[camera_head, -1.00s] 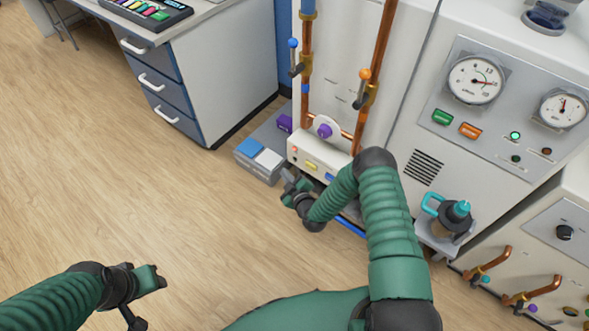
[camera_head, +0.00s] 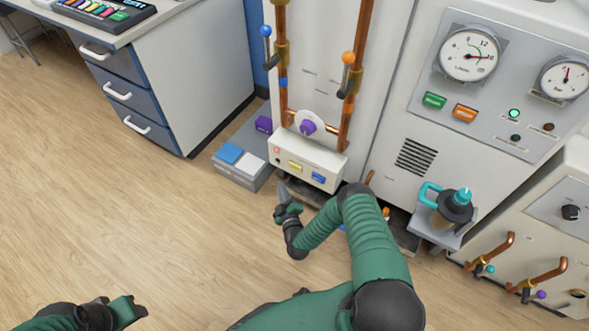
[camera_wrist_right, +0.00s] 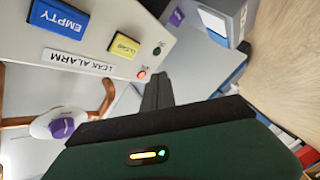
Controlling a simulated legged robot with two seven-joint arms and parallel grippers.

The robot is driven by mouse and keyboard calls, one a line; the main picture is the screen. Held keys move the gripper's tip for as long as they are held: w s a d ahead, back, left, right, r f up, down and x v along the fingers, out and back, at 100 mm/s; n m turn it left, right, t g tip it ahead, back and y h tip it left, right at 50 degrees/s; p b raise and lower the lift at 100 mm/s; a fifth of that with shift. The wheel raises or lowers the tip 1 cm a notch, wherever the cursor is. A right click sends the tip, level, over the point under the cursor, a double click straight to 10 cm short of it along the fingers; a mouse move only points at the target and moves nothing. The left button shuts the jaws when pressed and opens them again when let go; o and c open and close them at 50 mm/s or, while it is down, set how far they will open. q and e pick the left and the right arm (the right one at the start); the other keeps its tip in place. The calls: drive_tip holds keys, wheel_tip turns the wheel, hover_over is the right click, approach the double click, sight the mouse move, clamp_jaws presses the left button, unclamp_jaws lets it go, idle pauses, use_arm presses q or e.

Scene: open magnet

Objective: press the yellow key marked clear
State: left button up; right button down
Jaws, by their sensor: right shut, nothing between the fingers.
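The yellow key (camera_head: 295,166) is on the front of a white leak alarm box (camera_head: 325,160) low on the cabinet. In the right wrist view the yellow key (camera_wrist_right: 125,45) shows a small, blurred label. A blue key (camera_head: 318,177) sits to its right in the head view; in the wrist view this blue key (camera_wrist_right: 60,22) reads EMPTY. My right gripper (camera_head: 281,187) is shut and empty, just below and in front of the box, apart from the yellow key. Its fingers (camera_wrist_right: 158,88) point past the box's lamp end. My left gripper (camera_head: 132,308) is at lower left, its jaws unclear.
A red lamp (camera_wrist_right: 142,73) sits beside the yellow key. Copper pipes (camera_head: 357,80) and a purple knob (camera_head: 308,127) stand above the box. A grey tray with blue and white lids (camera_head: 240,161) lies left. A teal-handled jug (camera_head: 452,208) stands right. Open floor lies left.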

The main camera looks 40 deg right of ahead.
sight(289, 165)
drive_tip(key=w+d+b, duration=0.1)
drive_tip(key=w+d, duration=0.1)
drive_tip(key=d, duration=0.4)
drive_tip(key=shift+w+b, duration=0.25)
drive_tip(key=shift+b, duration=0.1)
idle(1.6)
drive_tip(key=shift+w+d+r, duration=0.1)
drive_tip(key=shift+w+d, duration=0.05)
drive_tip(key=shift+d, duration=0.2)
